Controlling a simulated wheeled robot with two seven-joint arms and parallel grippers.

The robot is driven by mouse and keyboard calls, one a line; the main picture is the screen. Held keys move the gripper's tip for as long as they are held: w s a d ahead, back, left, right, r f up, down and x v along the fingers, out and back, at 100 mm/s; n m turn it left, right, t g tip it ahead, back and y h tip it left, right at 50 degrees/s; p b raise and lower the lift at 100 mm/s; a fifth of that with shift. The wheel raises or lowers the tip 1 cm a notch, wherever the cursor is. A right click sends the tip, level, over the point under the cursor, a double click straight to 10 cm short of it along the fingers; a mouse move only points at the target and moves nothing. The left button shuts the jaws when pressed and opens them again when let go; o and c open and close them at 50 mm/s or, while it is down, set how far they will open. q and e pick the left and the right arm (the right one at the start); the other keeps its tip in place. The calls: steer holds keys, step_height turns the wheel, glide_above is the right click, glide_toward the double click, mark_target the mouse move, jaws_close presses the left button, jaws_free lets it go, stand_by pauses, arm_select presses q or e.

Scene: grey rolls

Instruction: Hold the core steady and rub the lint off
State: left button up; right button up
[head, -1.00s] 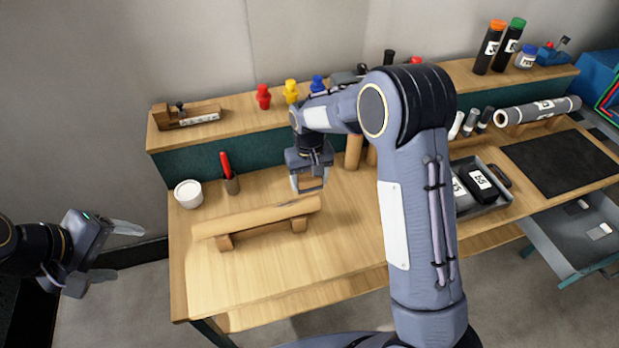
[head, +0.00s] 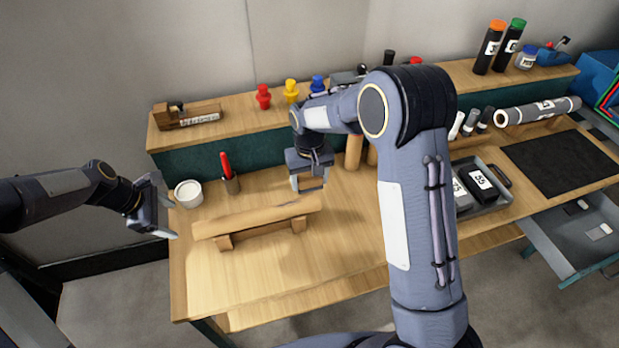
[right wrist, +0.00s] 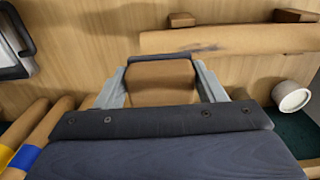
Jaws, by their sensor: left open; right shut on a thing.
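The core (head: 265,216) is a tan tube lying on a low wooden cradle (head: 262,233) on the bench. In the right wrist view the core (right wrist: 250,40) shows a dark streak on its side, perhaps the lint. My right gripper (head: 311,187) is over the bench behind the core's right end. It is shut on a brown block with a dark edge, seen between the fingers in the right wrist view (right wrist: 162,82); the block appears apart from the core. My left gripper (head: 160,207) is open and empty, off the bench's left edge, left of the core.
A white cup (head: 188,194) and a red-handled tool in a holder (head: 228,172) stand behind the core's left end. A wooden plane (head: 188,115) and coloured pegs are on the raised shelf. A tray (head: 480,188) lies right, and a drawer (head: 580,235) is open. The bench front is clear.

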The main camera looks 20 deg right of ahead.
mark_target(193, 227)
arm_select(q)
steer(key=x, duration=1)
steer(key=shift+d+f, duration=0.1)
steer(key=shift+f, duration=0.25)
steer(key=c, duration=1.1)
